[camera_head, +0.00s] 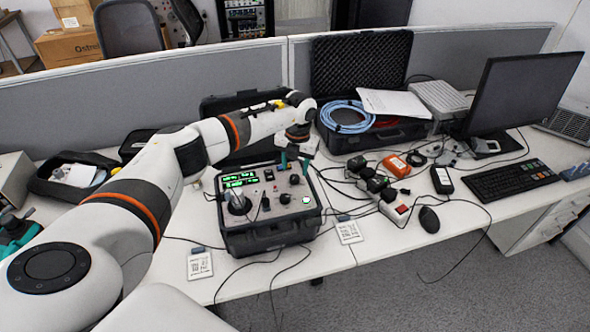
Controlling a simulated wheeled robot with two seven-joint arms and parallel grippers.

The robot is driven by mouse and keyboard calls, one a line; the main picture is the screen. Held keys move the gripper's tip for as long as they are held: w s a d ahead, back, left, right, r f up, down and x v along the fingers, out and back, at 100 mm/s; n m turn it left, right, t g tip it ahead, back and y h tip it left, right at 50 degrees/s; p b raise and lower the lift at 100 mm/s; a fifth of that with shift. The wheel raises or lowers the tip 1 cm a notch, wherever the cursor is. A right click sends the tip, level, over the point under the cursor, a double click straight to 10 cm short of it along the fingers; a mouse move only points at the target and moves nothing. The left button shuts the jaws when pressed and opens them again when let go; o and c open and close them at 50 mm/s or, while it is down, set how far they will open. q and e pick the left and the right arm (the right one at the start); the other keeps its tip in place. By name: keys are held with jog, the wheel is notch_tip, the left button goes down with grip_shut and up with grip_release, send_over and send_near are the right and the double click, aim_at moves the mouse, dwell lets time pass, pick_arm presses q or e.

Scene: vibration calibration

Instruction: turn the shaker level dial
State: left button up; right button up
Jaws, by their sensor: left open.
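The shaker unit (268,238) is a black case on the desk with a grey top panel, green displays and several knobs. A small dark knob (294,179) is at the panel's upper right. I cannot tell from the markings which knob is the level dial. My right gripper is not in view.
An open black case (372,142) with a blue cable coil (346,117) stands behind right. Power adapters, a black mouse-shaped object (429,219), a keyboard (511,180) and a monitor (522,92) are to the right. Cables cross the desk. Printed cards (200,265) lie near the front edge.

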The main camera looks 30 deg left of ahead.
aim_at(295, 177)
pick_arm(q)
jog(key=shift+f, duration=1.95)
jog(key=c, duration=1)
